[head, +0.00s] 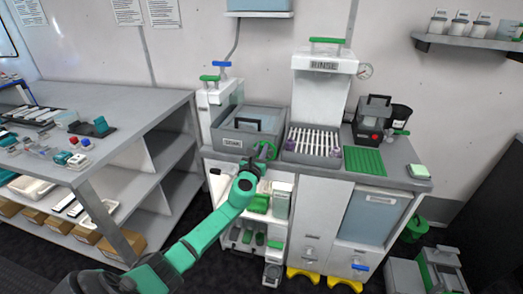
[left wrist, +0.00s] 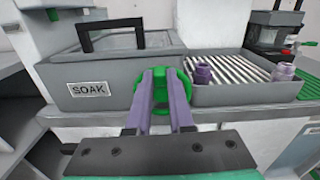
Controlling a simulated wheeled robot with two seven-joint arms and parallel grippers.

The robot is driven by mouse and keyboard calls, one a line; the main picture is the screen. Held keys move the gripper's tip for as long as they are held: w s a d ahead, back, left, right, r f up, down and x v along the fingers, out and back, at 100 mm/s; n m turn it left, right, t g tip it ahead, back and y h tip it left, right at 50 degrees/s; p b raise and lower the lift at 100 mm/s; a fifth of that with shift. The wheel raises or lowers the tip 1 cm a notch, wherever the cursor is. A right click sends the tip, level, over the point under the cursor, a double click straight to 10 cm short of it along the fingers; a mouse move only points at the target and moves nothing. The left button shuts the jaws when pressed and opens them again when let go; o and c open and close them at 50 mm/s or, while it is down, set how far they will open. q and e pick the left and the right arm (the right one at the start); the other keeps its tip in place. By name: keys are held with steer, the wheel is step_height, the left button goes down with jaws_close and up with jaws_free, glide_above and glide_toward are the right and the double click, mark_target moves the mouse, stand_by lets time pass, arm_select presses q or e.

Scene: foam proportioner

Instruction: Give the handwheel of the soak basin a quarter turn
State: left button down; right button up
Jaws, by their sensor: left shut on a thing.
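The soak basin (head: 215,132) is a grey tub with a SOAK label and a black handle, set in the counter in the head view. In the left wrist view the basin (left wrist: 115,92) fills the upper left. Its green handwheel (head: 268,147) is on the front right of the basin. My right gripper is in neither view.
A ribbed rinse tray (left wrist: 240,95) with purple-capped pieces sits right of the handwheel. The white RINSE unit (head: 324,75) rises behind it. A green mat (head: 364,160) and a black device (head: 373,117) are farther right. A grey shelf table (head: 150,105) stands left.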

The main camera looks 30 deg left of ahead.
arm_select(q)
steer(key=a+f+n+b, duration=0.2)
steer(key=n+b, duration=0.2)
steer(key=n, duration=0.4)
steer(key=s+a+f+n+b, duration=0.1)
steer(key=a+f+n+b, duration=0.1)
steer(key=n+b, duration=0.3)
steer(key=shift+s+f+n, duration=0.2)
steer(key=shift+f+n, duration=0.1)
steer(key=shift+n, duration=2)
steer(key=c, duration=0.8)
jaws_free()
